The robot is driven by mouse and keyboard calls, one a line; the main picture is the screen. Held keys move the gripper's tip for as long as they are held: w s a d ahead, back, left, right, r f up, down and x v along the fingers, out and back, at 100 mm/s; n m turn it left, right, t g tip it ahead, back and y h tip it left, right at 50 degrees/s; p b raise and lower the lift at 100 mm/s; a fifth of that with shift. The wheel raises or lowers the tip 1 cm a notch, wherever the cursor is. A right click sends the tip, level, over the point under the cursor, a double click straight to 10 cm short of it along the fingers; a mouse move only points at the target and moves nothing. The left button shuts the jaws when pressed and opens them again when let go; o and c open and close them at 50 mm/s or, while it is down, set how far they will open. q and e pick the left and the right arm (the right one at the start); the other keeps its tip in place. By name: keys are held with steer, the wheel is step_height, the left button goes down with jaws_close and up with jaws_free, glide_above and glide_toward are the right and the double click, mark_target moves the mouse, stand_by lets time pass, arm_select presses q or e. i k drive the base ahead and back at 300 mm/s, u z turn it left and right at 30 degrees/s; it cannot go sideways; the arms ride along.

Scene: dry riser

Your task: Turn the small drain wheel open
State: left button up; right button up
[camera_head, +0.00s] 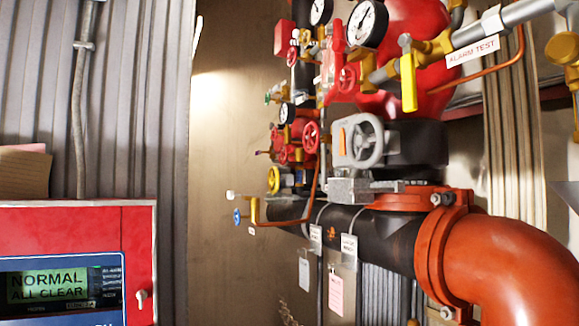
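Several small hand wheels sit on the riser's valve trim, and I cannot read which one is labelled as the drain. A small blue wheel (237,216) is at the end of a thin brass pipe (255,211), low on the left of the riser. A yellow wheel (274,180) is just above it. Red wheels (311,137) cluster higher up, with another red wheel (348,77) near the gauges. A larger grey wheel (365,141) is on the grey gearbox in front. Neither of my grippers is in view.
A red panel (138,240) reading "NORMAL ALL CLEAR" stands at lower left. A large orange-red pipe elbow (515,265) fills the lower right. A grey pipe labelled "ALARM TEST" (472,52) and a yellow lever (408,85) stick out above. The bare wall left of the wheels is clear.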

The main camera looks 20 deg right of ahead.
mark_target(281, 154)
steer(key=u, duration=0.95)
steer(key=i, duration=0.6)
steer(key=z, duration=1.05)
